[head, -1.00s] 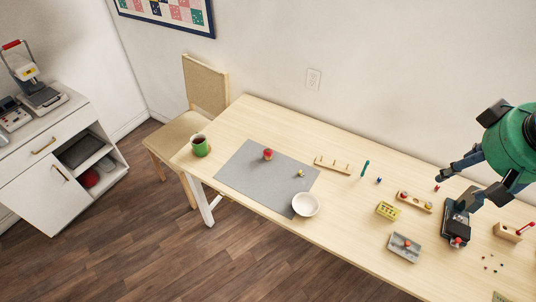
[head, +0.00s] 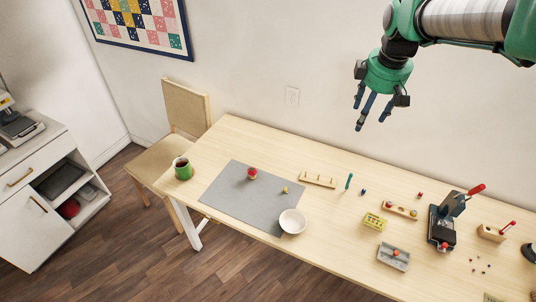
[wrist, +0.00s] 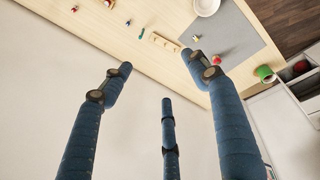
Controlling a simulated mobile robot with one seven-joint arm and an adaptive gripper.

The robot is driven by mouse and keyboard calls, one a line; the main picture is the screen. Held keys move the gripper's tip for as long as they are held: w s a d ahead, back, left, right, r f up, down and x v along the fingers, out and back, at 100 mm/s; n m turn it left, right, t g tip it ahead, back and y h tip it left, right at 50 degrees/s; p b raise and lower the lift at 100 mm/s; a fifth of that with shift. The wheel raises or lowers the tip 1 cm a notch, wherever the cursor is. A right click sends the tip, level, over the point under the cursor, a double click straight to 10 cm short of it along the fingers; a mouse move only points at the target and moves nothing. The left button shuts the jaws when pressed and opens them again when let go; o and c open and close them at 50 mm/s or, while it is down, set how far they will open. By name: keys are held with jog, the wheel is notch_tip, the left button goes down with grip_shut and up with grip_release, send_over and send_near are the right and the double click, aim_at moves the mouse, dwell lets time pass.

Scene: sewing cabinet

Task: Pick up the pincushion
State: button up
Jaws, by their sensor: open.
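The pincushion looks to be the small round red object (head: 252,173) on the left part of the grey mat (head: 228,205). It also shows in the wrist view (wrist: 217,60), close beside the tip of the right-hand finger in the picture. My gripper (head: 372,112) is open and empty, fingers pointing down, high in front of the wall and well above and to the right of the pincushion. In the wrist view my gripper (wrist: 157,72) has its three fingers spread with nothing between them.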

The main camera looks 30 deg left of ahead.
jog(key=w+a+f+n, duration=0.4)
jog(key=w+a+f, duration=0.25)
jog(key=a, duration=0.45)
jog(key=n+g+h, duration=0.1)
jog(key=n+g, duration=0.2)
jog(key=n, duration=1)
send_over(251, 169)
notch_tip(251, 169, down, 32)
jog(key=shift+w+a+f, duration=0.1)
jog(key=shift+w+f, duration=0.05)
jog(key=shift+f, duration=0.1)
notch_tip(251, 169, down, 8)
jog(key=shift+f, duration=0.2)
